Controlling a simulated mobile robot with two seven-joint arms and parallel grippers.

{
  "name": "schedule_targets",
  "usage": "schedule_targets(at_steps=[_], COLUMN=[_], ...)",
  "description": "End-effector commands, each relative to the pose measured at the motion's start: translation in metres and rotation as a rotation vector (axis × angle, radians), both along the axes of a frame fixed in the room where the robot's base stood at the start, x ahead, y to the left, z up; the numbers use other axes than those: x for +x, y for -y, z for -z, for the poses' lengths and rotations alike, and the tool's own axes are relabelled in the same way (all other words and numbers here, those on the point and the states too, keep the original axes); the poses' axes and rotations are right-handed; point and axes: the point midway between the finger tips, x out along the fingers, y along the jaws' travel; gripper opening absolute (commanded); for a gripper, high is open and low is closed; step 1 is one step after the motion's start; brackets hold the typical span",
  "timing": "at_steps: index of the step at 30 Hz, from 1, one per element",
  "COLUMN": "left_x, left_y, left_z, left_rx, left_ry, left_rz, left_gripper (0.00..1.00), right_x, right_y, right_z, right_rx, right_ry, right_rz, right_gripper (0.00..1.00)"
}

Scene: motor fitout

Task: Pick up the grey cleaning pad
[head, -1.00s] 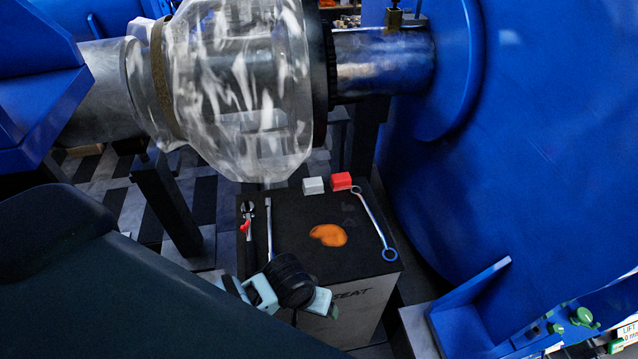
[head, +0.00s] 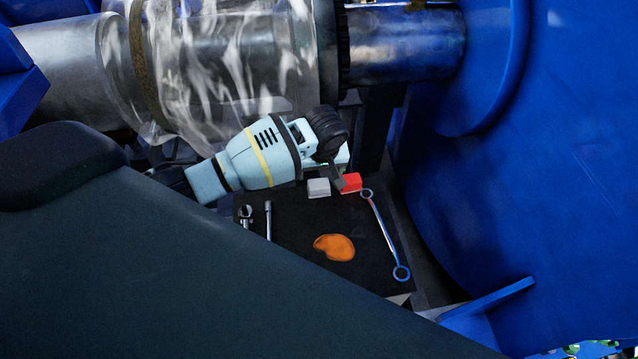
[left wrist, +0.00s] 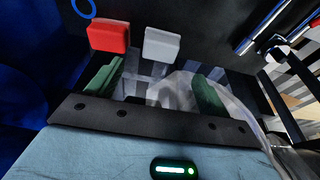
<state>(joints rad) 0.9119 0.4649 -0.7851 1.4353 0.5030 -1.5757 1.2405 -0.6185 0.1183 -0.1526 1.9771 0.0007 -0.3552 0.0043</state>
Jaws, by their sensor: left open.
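The grey cleaning pad (head: 318,188) is a small pale block at the back edge of a black-topped box (head: 290,240), left of a red block (head: 351,183). My left gripper (head: 338,172) is over the back of the box, close to both blocks, with a finger in front of part of the red one. In the left wrist view the gripper (left wrist: 157,78) is open, its green-padded fingers apart. The grey pad (left wrist: 161,44) shows just beyond the fingertips, between their lines, with the red block (left wrist: 109,36) to its left. Nothing is held. My right gripper is not visible.
A ratchet (head: 245,214) and a metal bar (head: 268,220) lie at the left of the box top, an orange patch (head: 334,247) in the middle, a ring spanner (head: 385,235) at the right. A plastic-wrapped shaft (head: 230,60) hangs above; a blue housing (head: 540,180) stands right.

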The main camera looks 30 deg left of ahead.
Motion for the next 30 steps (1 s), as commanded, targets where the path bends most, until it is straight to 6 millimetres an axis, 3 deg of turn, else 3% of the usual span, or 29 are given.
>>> schedule_targets(at_steps=[6,14,22,30], left_x=[0.003,0.006,0.014,0.017], left_y=[-0.003,-0.005,-0.012,-0.014], left_z=[0.023,0.031,0.068,0.074], left_rx=[0.002,0.000,0.001,0.000], left_ry=[-0.005,-0.003,-0.006,0.000], left_rz=[0.001,0.002,0.002,0.003], left_gripper=[0.80,0.80,0.80,0.80], right_x=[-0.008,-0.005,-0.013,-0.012], right_y=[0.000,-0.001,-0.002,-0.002], right_z=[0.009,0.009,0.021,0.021], right_rx=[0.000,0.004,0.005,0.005], right_ry=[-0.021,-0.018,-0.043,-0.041], right_rz=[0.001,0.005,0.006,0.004], right_gripper=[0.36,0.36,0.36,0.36])
